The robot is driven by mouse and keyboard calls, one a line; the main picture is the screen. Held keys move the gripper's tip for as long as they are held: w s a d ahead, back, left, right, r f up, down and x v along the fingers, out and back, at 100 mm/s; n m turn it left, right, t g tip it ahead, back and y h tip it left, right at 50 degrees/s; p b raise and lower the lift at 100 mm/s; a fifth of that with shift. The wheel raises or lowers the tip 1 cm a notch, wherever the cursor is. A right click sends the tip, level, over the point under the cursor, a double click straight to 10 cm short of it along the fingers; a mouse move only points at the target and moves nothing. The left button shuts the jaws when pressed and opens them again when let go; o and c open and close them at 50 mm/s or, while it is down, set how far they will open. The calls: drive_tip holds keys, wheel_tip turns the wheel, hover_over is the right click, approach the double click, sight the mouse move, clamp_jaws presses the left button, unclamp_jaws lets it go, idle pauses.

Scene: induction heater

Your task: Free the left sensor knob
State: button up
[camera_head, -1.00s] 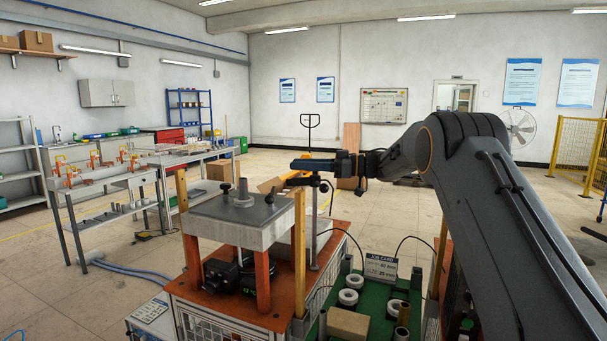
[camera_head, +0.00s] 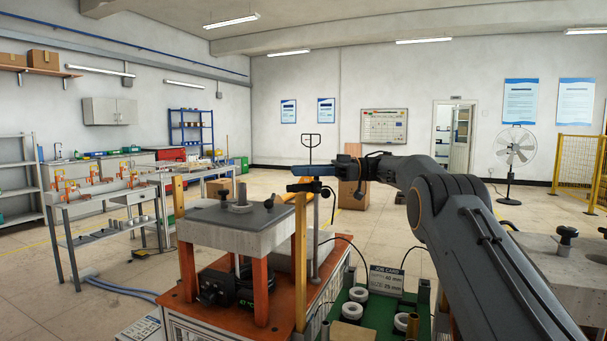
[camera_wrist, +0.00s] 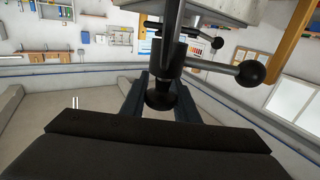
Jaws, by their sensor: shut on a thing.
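The left sensor post (camera_head: 316,235) stands upright beside the left heater's block, with a black clamp (camera_head: 311,187) near its top. My gripper (camera_head: 312,170) is at the clamp. In the wrist view the round black knob (camera_wrist: 160,99) hangs under the dark clamp, between the blue fingers of my gripper (camera_wrist: 159,82), which is shut on it. A ball-ended lever (camera_wrist: 251,72) sticks out to the right of the clamp in the wrist view. The knob is too small to make out in the head view.
The left heater's grey block (camera_head: 232,225) stands on orange legs just left of the post. A wooden upright (camera_head: 300,265) is close in front. A green tray (camera_head: 345,300) with white rings and a job card (camera_head: 386,280) lie right. Another grey block (camera_head: 560,265) stands far right.

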drive_tip(key=o, duration=1)
drive_tip(key=w+d+b, duration=0.1)
drive_tip(key=d+b, duration=0.1)
drive_tip(key=d, duration=0.5)
drive_tip(key=shift+d+b, duration=0.3)
drive_tip(key=shift+b, duration=0.1)
